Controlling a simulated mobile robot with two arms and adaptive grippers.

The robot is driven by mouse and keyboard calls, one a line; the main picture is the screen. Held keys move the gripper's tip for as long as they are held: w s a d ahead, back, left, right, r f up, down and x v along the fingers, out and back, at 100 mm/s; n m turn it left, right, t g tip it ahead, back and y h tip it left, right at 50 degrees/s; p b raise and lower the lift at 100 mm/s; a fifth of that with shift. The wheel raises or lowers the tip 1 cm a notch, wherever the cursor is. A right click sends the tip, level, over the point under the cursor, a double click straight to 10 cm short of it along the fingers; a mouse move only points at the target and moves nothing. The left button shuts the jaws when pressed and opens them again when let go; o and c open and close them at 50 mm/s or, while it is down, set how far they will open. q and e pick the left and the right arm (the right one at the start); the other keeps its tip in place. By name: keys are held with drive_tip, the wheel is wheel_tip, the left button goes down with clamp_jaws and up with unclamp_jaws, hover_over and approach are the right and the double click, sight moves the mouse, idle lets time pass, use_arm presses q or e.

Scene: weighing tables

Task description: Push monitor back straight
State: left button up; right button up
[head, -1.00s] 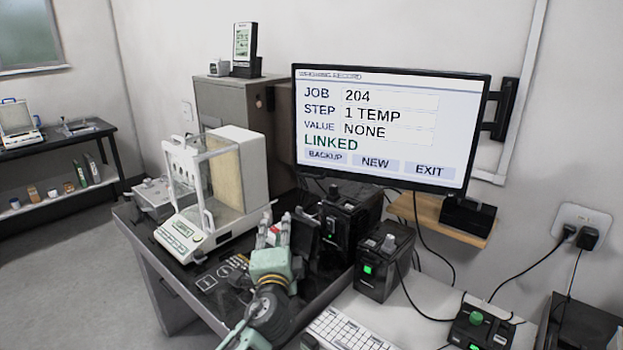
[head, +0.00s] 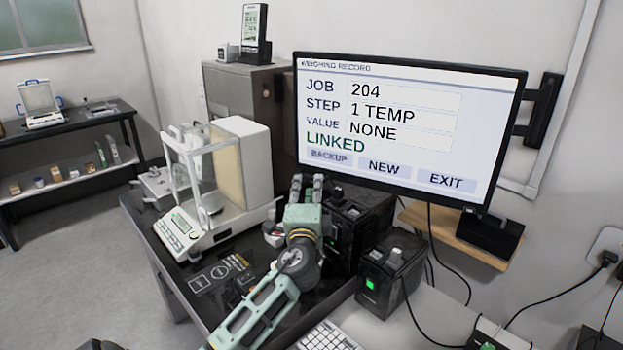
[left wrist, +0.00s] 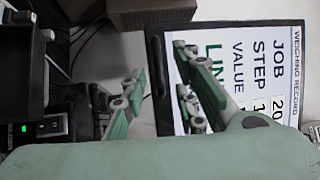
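The monitor (head: 405,130) is a dark-framed screen on a wall arm, showing a weighing record with "JOB 204" and "LINKED". In the head view it looks turned, its lower edge sloping down to the right. My left gripper (head: 308,183) is just below the monitor's lower left corner in the picture, fingers pointing up. My right gripper is not in view.
A glass-sided balance (head: 215,180) stands left of my arm. Black boxes (head: 390,275) stand below the monitor, and a wooden wall shelf (head: 455,235) holds a black device. A grey cabinet (head: 235,95) is behind. Cables hang at the right.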

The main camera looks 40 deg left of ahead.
sight(310, 179)
use_arm(q)
drive_tip(key=x, duration=0.2)
drive_tip(key=shift+w+a, duration=0.15)
drive_tip(key=shift+w, duration=0.15)
drive_tip(key=shift+w+a, duration=0.3)
drive_tip(key=shift+w, duration=0.1)
drive_tip(key=c, duration=0.5)
clamp_jaws()
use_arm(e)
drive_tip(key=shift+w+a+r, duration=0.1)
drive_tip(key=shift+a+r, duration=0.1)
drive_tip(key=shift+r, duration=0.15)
use_arm(q)
drive_tip(key=shift+w, duration=0.1)
